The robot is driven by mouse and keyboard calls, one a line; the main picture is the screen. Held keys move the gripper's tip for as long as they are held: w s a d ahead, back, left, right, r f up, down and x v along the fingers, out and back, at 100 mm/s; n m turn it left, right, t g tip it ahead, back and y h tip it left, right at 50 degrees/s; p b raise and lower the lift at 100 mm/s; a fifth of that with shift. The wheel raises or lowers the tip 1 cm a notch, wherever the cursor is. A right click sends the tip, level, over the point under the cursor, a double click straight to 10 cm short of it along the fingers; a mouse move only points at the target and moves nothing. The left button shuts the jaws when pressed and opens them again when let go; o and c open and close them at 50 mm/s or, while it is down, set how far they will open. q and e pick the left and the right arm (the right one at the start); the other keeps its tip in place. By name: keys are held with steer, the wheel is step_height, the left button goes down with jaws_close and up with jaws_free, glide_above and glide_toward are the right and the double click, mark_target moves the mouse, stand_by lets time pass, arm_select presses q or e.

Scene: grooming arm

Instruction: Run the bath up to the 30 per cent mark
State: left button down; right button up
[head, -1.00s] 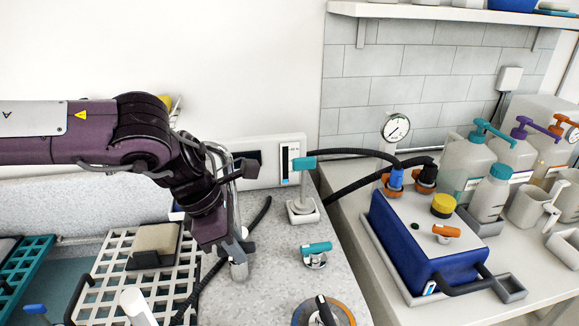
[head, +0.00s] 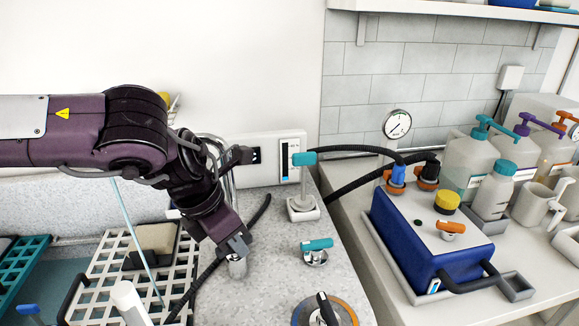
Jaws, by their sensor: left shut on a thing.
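My left gripper (head: 234,247) is shut on the upper part of a short grey metal tap knob (head: 237,268) on the speckled counter; its fingers hide the knob's top. A thin pale-blue stream of water (head: 139,240) falls into the bath (head: 65,275) at the left, past the white slatted grate (head: 95,262). The level gauge (head: 290,160) on the wall has a dark vertical bar with a small blue part low down; its figures are too small to read. My right gripper is not in view.
A teal-handled lever on a post (head: 303,185), a second teal-handled tap (head: 317,248) and a round dial with a black lever (head: 325,312) stand right of my gripper. A black hose crosses the counter. A blue pump unit (head: 425,240) and bottles (head: 468,160) fill the right bench.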

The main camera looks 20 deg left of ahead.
arm_select(q)
steer(key=shift+f+n, duration=0.15)
steer(key=shift+n, duration=0.15)
steer(key=shift+n+y+b, duration=0.3)
steer(key=shift+n+b, duration=0.3)
steer(key=shift+n, duration=0.6)
steer(key=shift+a, duration=0.15)
